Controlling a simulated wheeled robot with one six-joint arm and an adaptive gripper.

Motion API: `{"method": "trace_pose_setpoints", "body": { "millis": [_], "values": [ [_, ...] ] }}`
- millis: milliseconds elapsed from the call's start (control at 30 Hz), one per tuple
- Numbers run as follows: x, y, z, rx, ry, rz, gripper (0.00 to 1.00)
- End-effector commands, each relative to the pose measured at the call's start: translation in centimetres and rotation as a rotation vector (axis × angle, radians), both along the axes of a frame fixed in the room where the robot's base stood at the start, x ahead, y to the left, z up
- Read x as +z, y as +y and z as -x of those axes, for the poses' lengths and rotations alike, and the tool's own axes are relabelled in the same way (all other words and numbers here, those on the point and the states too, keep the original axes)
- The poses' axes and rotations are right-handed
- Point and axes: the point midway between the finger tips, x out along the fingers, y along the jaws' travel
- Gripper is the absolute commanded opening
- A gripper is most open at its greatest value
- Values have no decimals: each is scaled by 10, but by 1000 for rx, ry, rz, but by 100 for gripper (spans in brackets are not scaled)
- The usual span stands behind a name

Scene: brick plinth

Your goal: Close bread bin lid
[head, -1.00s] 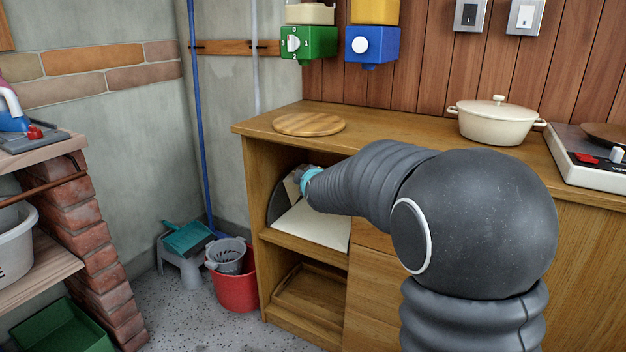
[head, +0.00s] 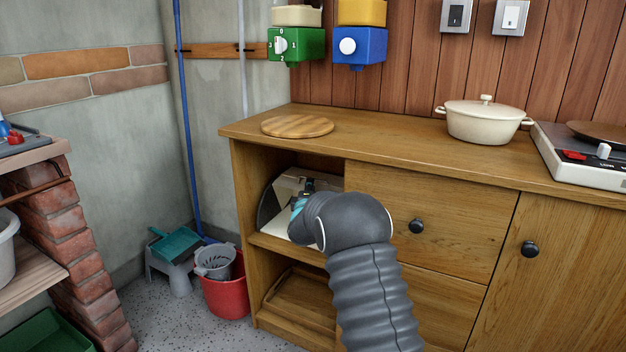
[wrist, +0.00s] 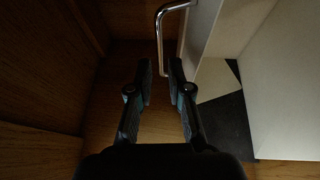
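The bread bin (head: 268,208) sits in the upper left compartment of the wooden cabinet. It has a dark rounded end and cream panels. The position of its lid is hard to tell behind my arm. In the wrist view, a chrome bar handle (wrist: 160,38) stands out from a cream panel of the bin (wrist: 203,28), and the dark end (wrist: 226,122) shows at right. My gripper (wrist: 161,66) is open and empty, its fingertips just short of the handle's lower end as seen there. In the head view my gripper (head: 306,188) is small and partly hidden at the bin.
Wooden compartment walls (wrist: 35,70) stand close at the left of my gripper. A round board (head: 297,126) and a cream pot (head: 484,121) rest on the countertop (head: 400,146). A red bucket (head: 226,296) stands on the floor to the left of the cabinet.

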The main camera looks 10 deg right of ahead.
Motion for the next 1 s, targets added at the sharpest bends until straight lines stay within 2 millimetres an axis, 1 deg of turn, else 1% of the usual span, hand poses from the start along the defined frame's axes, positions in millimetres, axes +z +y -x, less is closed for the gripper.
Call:
{"method": "trace_pose_setpoints", "body": {
  "millis": [33, 200, 400, 567, 833, 867, 900, 933, 1000],
  "values": [
    [1, -3, -7, -1, 0, 0, 18],
    [2, -8, -30, 0, 0, -1, 18],
    [4, -11, -48, 1, 0, 0, 18],
    [4, -13, -54, 2, 1, 0, 18],
    [4, -13, -54, 2, 1, 0, 18],
    [4, -13, -54, 2, 1, 0, 13],
    [4, -13, -54, 2, 1, 0, 3],
    [4, -13, -54, 2, 1, -1, 0],
    [4, -13, -54, 2, 1, -1, 0]
  ]
}}
